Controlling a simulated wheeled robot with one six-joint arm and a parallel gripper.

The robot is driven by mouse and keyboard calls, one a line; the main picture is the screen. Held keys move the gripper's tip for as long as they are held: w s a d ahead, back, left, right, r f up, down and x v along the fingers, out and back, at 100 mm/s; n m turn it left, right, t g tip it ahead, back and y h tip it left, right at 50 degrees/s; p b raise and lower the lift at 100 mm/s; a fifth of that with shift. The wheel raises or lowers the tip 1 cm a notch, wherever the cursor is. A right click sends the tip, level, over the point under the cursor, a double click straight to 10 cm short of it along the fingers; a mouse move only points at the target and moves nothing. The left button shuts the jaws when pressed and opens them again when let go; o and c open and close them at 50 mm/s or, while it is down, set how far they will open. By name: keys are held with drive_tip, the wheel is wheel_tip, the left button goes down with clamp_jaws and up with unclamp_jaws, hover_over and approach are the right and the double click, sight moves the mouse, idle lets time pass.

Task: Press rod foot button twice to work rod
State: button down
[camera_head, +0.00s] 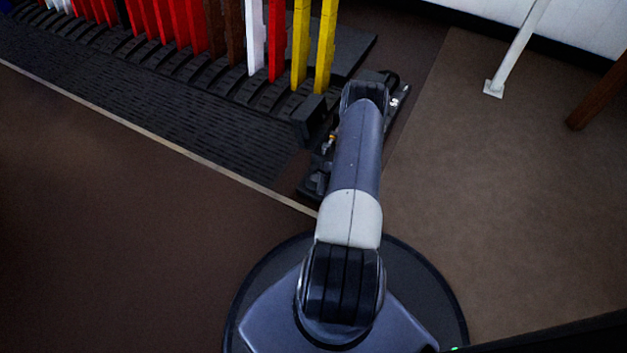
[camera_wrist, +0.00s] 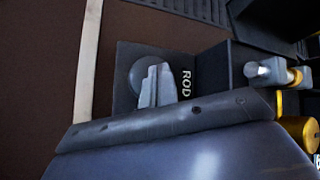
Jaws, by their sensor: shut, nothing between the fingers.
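The rod foot button (camera_wrist: 138,72) is a dark round dome on a black plate (camera_wrist: 126,98), beside the white letters ROD, in the wrist view. My gripper (camera_wrist: 158,70) is shut and empty. Its grey fingertips overlap the right part of the button in that view; I cannot tell whether they touch it. In the head view my arm reaches forward over the black rod mechanism (camera_head: 314,180) and hides much of it. The button and my fingertips cannot be made out there.
A row of coloured levers (camera_head: 301,45) stands in a black ribbed frame at the upper left. A metal cylinder end (camera_wrist: 258,70) and brass parts lie right of the plate. A pale floor strip (camera_wrist: 88,60) runs left of it.

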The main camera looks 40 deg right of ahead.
drive_tip(key=shift+f, duration=0.4)
idle(0.3)
drive_tip(key=shift+r, duration=0.15)
drive_tip(key=shift+r+p, duration=0.6)
drive_tip(key=shift+r, duration=0.5)
drive_tip(key=shift+r+p, duration=1.7)
drive_tip(key=shift+r, duration=0.9)
drive_tip(key=shift+d, duration=0.1)
